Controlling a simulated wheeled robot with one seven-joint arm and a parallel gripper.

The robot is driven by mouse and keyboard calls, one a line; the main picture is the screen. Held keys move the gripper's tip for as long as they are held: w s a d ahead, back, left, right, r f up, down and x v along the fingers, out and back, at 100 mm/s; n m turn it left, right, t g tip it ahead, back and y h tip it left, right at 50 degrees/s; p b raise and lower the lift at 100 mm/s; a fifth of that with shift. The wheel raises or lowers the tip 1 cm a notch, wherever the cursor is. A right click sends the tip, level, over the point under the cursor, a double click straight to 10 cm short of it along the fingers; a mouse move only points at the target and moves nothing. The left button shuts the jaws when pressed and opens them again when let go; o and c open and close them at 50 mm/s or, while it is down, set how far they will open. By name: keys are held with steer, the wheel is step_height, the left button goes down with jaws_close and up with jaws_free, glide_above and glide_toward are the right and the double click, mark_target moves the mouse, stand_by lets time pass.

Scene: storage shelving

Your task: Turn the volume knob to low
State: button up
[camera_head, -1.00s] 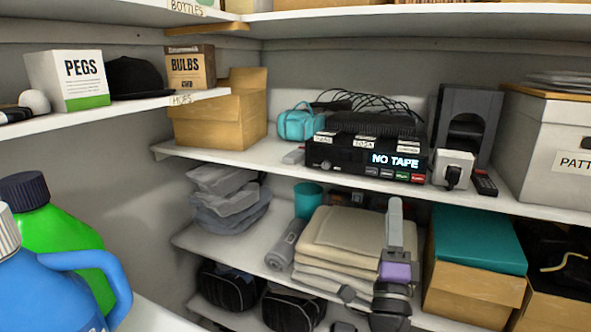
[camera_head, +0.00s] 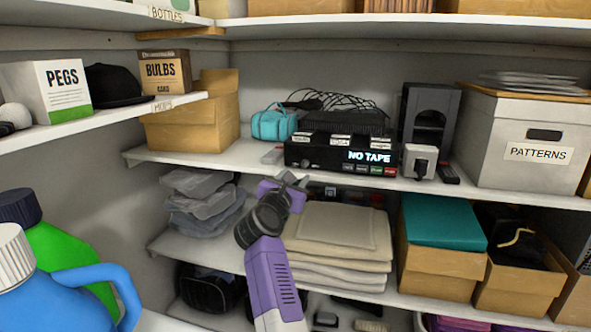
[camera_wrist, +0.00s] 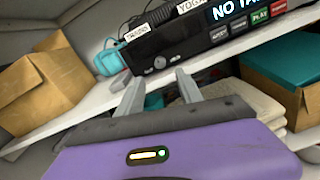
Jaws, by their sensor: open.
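The black tape player (camera_head: 325,153) stands on the middle shelf, with a lit NO TAPE display and a row of small buttons. It also shows in the wrist view (camera_wrist: 190,45). A small round grey knob (camera_wrist: 159,62) is on the left part of its front, with a smaller round control beside it. Its setting is too small to read. My gripper (camera_head: 291,178) is just below the left part of the player in the head view. In the wrist view my gripper (camera_wrist: 160,78) is open and empty, its two grey fingers apart below the knob, not touching it.
The shelf edge (camera_head: 240,166) runs under the player. A teal bag (camera_head: 273,125) is to its left, a white plug adapter (camera_head: 420,160) to its right. Folded cloths (camera_head: 335,240) lie on the shelf below, beside my arm.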

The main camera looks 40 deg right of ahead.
mark_target(304, 165)
steer(key=b+x, duration=0.3)
steer(key=x, duration=0.3)
steer(key=shift+f+b, duration=0.2)
steer(key=shift+b, duration=0.1)
steer(key=shift+w+d+r+b, duration=0.25)
steer(key=shift+w+d+b, duration=0.2)
steer(key=shift+d, duration=0.2)
jaws_close()
